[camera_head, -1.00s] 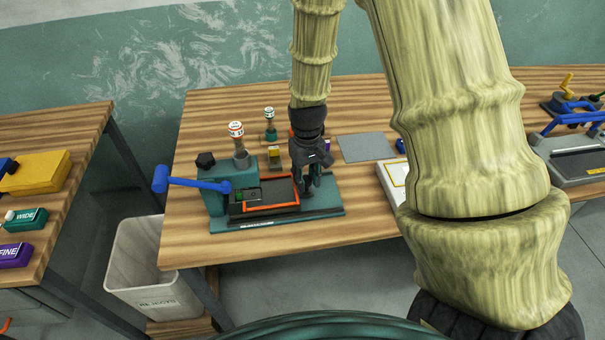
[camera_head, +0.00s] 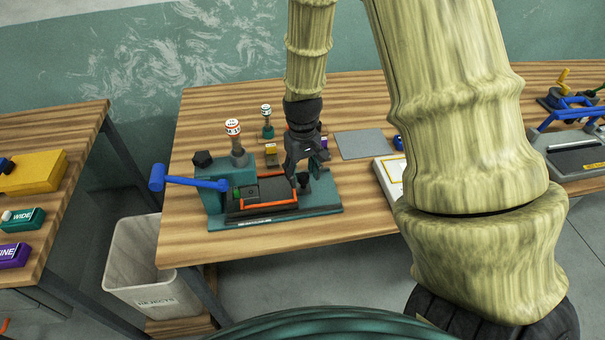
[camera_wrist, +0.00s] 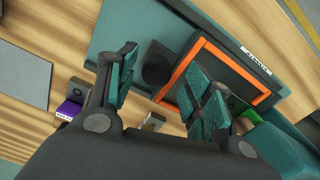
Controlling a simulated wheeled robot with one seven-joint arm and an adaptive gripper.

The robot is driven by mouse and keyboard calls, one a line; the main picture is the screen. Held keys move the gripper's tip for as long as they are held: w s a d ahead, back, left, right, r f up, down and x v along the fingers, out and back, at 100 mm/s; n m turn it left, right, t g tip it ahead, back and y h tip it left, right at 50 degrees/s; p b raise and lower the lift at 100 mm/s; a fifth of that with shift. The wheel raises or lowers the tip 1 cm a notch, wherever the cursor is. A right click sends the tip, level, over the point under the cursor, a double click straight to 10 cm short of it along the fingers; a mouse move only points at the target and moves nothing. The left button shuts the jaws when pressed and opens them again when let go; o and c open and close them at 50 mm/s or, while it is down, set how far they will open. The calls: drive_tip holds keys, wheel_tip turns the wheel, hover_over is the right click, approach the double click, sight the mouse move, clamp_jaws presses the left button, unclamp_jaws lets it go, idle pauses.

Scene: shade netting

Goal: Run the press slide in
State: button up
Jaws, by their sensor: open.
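The press is a teal fixture (camera_head: 322,209) on the wooden table, with a blue lever (camera_head: 195,183) out to its left. Its slide is a dark tray with an orange rim (camera_head: 262,205), which also shows in the wrist view (camera_wrist: 178,72). A dark round post (camera_wrist: 158,63) stands on the teal base just outside the rim's end. My gripper (camera_head: 304,176) is open and low at the right end of the slide. In the wrist view its fingers (camera_wrist: 165,88) are apart, one on the post's side, the other over the tray. I cannot tell whether they touch anything.
Two round-topped stamps (camera_head: 233,135) (camera_head: 266,120) stand behind the press. A grey mat (camera_head: 363,144) and a white tray (camera_head: 389,180) lie to the right. A rejects bin (camera_head: 145,265) stands on the floor below left. The table's front strip is bare.

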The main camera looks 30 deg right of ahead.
wheel_tip(320, 180, up, 11)
idle(0.5)
idle(0.5)
